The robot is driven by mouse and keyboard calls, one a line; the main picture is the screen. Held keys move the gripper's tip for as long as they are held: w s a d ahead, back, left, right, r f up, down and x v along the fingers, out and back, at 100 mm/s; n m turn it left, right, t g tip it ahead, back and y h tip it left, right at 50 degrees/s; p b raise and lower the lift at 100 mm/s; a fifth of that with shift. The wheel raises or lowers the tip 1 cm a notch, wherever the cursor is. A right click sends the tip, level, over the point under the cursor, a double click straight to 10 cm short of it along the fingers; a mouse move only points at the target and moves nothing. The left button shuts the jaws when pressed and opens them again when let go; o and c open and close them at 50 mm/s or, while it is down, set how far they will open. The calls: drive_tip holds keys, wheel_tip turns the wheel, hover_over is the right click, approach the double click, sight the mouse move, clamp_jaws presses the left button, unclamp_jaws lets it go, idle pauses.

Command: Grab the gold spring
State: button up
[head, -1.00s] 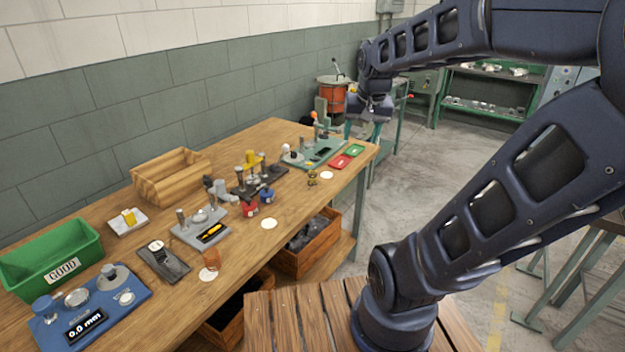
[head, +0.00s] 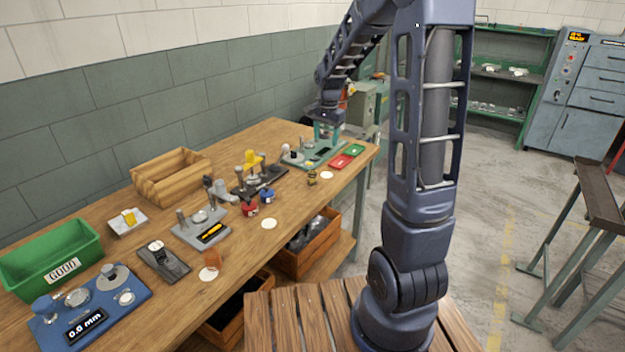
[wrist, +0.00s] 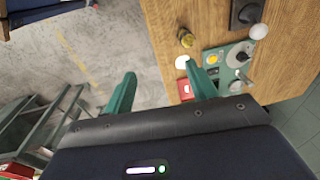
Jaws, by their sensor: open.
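The gold spring (head: 311,177) is a small upright coil standing near the right edge of the wooden bench, beside a white disc (head: 326,175). In the wrist view the gold spring (wrist: 186,38) shows near the bench edge, beyond the fingertips and toward the right finger. My gripper (head: 327,130) is above the far end of the bench, behind and above the spring. Its teal fingers (wrist: 160,74) are spread apart with nothing between them.
A green fixture (head: 312,155) and red (head: 341,161) and green (head: 354,150) trays lie close to the spring. A black fixture (head: 258,180) and blue cup (head: 267,195) stand to its left. Open floor lies right of the bench edge (head: 345,182).

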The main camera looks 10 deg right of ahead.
sight(312, 171)
drive_tip(key=w+a+f+m, duration=0.1)
drive_tip(key=w+f, duration=0.2)
drive_tip(key=f, duration=0.1)
drive_tip(key=w+a+f+m, duration=0.1)
drive_tip(key=w+f, duration=0.2)
drive_tip(key=f, duration=0.1)
drive_tip(key=w+f+m+g, duration=0.1)
drive_tip(key=w+f, duration=0.2)
drive_tip(key=f, duration=0.1)
drive_tip(key=shift+a, duration=0.4)
drive_tip(key=shift+a+f, duration=0.1)
drive_tip(key=shift+f, duration=5.35)
drive_tip(key=c, duration=1.1)
drive_tip(key=shift+w+r, duration=0.1)
drive_tip(key=shift+r, duration=0.05)
